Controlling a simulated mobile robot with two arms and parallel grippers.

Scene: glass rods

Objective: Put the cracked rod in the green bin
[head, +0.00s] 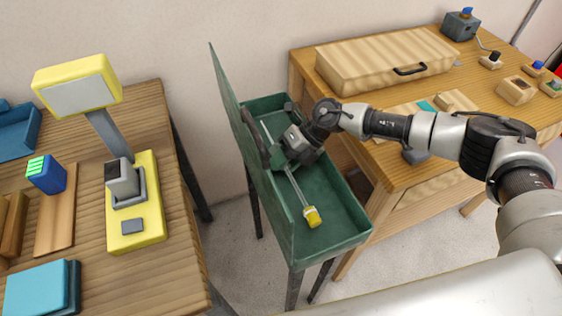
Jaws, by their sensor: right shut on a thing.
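The green bin (343,240) stands on dark legs between two wooden tables, with its lid (232,110) raised on the left side. A thin pale rod with a yellow end (312,216) lies lengthwise within the bin's outline. Whether it touches the bin floor I cannot tell, and no crack can be made out at this size. My right gripper (284,160) reaches into the bin from the right and is shut on the rod near its middle, hiding that part. My left gripper is not in view.
The left table holds a yellow stand with a screen (78,92), a blue block (46,175) and teal boxes (36,288). The right table holds a wooden case (385,65) and small parts. The bin's front end has clear floor before it.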

